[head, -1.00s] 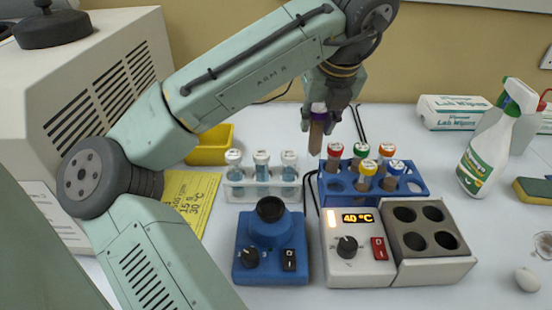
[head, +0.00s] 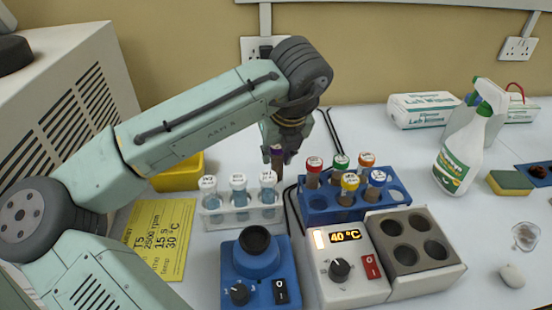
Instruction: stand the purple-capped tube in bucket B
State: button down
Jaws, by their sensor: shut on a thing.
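My gripper (head: 279,144) is shut on the purple-capped tube (head: 277,168), near its purple cap. The tube hangs about upright, with brown contents, in front of the back wall. In the picture it is just left of the blue rack and above the right end of the clear rack. Its lower end shows close to the clear rack's right-hand tube, and I cannot tell the gap in depth. I see nothing marked as bucket B in this view.
A blue rack (head: 398,197) holds several colour-capped tubes. A clear rack (head: 212,220) holds three white-capped tubes. In front are a blue mixer (head: 257,262) and a heater reading 40 °C (head: 345,291) with an empty holed block (head: 448,264). A vented cream machine (head: 75,60) stands left.

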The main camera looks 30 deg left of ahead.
jog(key=shift+f, duration=1.15)
jog(key=shift+f, duration=0.1)
jog(key=c, duration=1.3)
grip_release()
